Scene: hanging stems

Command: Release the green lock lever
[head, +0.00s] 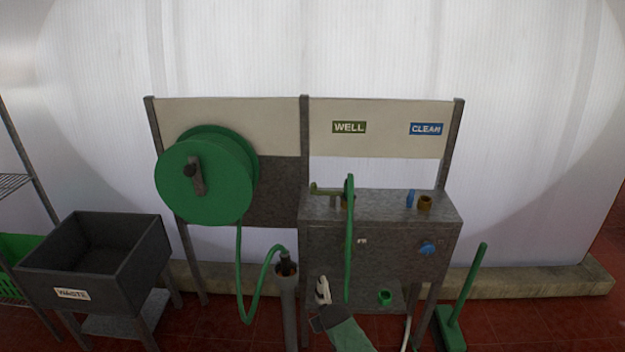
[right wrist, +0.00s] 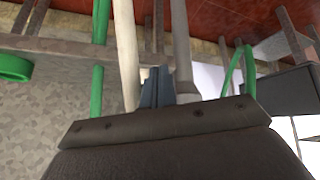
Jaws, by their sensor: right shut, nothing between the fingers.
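The green lock lever (head: 325,189) is an olive-green bar on top of the grey metal cabinet (head: 318,211), under the WELL sign (head: 349,127). It points left from a brass fitting (head: 345,201), which the green hose (head: 349,250) partly hides. My right gripper (head: 322,284) is low in front of the cabinet, well below the lever and left of the hanging hose, apart from the lever. In the right wrist view its fingers (right wrist: 157,86) are closed together and empty. The lever cannot be made out in that view. My left gripper is out of view.
A hose reel (head: 205,182) is at left, its hose looping to an upright grey post (head: 289,300). A blue lever (head: 410,198) and brass outlet (head: 425,203) stand under the CLEAN sign (head: 426,129). A WASTE bin (head: 62,277) is at left, a green broom (head: 453,330) at right.

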